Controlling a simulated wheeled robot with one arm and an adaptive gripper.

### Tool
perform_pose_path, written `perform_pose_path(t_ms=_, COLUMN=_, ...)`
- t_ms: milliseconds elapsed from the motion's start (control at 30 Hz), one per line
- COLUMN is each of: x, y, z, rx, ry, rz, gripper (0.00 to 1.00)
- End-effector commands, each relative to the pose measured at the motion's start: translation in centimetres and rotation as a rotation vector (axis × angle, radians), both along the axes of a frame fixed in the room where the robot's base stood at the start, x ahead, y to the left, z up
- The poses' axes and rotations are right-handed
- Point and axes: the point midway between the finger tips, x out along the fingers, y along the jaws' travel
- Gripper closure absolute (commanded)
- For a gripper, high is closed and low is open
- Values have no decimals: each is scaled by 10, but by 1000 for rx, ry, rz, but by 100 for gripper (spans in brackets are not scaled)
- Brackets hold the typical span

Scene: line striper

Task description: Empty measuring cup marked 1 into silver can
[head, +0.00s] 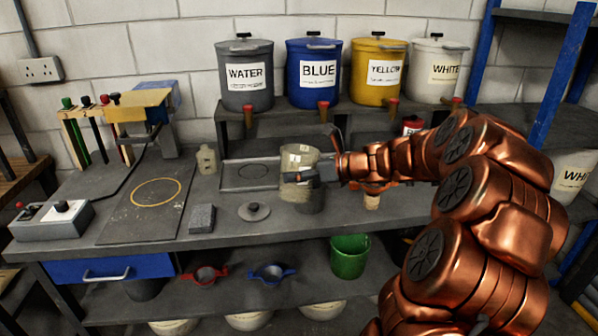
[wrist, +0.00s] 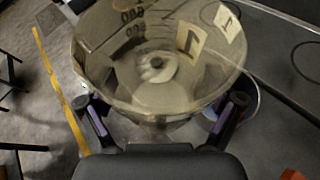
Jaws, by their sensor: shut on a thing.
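The clear measuring cup (head: 297,158) is in my gripper (head: 318,173), held above the workbench. In the wrist view the cup (wrist: 150,75) fills the upper middle, with dark volume marks and pale labels, one reading 1. My gripper (wrist: 165,118) has a finger on each side of it. Something pale shows through the cup; I cannot tell how much it holds. The silver can (head: 309,201) stands on the bench below the cup, its upper part hidden by the cup and gripper. In the wrist view a round rim shows partly behind the right finger.
A round lid (head: 254,211) and a grey block (head: 202,218) lie on the bench to the left. A small pale bottle (head: 207,159) stands behind them. Tapped tanks, including the blue one (head: 313,75), line the back shelf. A green bucket (head: 348,257) is on the lower shelf.

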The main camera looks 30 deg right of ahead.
Motion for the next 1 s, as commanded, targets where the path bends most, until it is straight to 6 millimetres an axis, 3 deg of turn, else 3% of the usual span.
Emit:
perform_pose_path(t_ms=167, x=-2, y=1, z=1, rx=-8, ry=-5, rz=-1, gripper=68)
perform_pose_path(t_ms=700, x=-34, y=14, z=18, rx=-210, ry=-99, rz=-2, gripper=69)
perform_pose_path(t_ms=1000, x=-37, y=15, z=20, rx=-226, ry=-104, rz=-2, gripper=69)
